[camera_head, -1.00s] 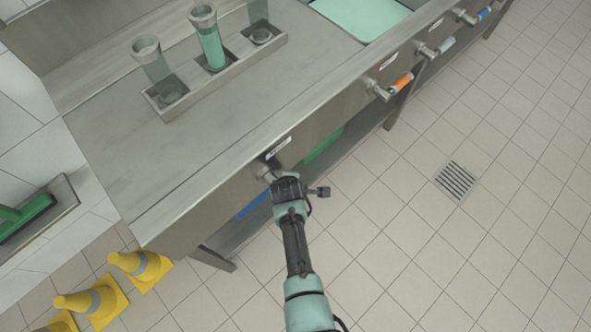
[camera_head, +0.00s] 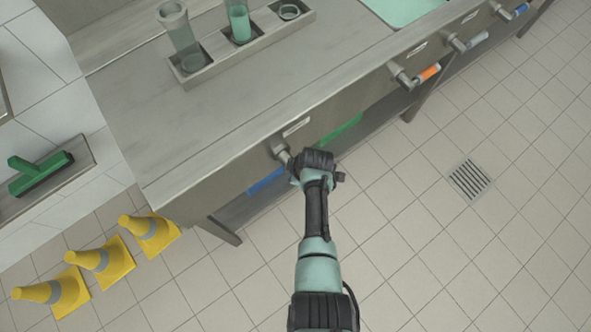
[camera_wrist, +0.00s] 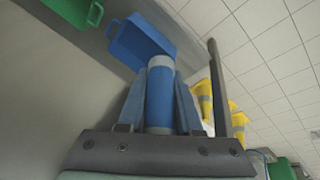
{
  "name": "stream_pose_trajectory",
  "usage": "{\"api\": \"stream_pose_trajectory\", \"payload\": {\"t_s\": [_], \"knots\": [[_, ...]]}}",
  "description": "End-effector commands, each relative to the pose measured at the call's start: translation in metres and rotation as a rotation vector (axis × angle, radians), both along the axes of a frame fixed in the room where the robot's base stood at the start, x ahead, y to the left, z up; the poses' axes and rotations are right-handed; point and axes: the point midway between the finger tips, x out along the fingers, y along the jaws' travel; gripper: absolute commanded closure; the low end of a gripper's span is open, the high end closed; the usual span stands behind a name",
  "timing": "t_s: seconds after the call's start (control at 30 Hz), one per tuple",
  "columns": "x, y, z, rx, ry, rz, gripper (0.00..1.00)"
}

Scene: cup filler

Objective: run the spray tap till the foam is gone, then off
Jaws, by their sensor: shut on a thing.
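My gripper (camera_head: 312,165) is at the front of the steel counter. In the wrist view its jaws (camera_wrist: 160,110) are shut on a blue tap handle (camera_wrist: 160,90) with grey bands. The tap's metal stem (camera_head: 281,152) comes out of the counter front under a small label (camera_head: 297,127); my gripper hides the handle in the head view. Three more taps are further right, with orange (camera_head: 430,72), pale (camera_head: 477,39) and blue (camera_head: 521,10) handles. The basin (camera_head: 400,10) at the top edge is pale mint. I cannot make out any foam or spray.
A rack (camera_head: 202,83) on the counter holds clear cylinders, one with green liquid (camera_head: 239,22). A blue bin (camera_head: 265,181) and a green bin (camera_head: 345,128) are below. Floor is free around the drain (camera_head: 469,180).

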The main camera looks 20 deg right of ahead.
Motion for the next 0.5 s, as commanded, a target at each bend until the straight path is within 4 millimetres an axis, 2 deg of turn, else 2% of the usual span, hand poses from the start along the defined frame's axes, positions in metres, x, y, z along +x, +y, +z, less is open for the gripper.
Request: {"api": "stream_pose_trajectory", "payload": {"t_s": [0.07, 0.1, 0.27, 0.5], "knots": [[-0.0003, 0.0002, -0.0003, 0.001, 0.001, -0.001, 1.0], [-0.0003, 0.0002, -0.0003, 0.0, 0.001, -0.001, 0.65], [-0.0002, 0.0001, -0.0003, 0.0, 0.001, -0.001, 0.37], [-0.0003, 0.0, -0.0001, -0.001, 0.001, 0.0, 0.37]]}}
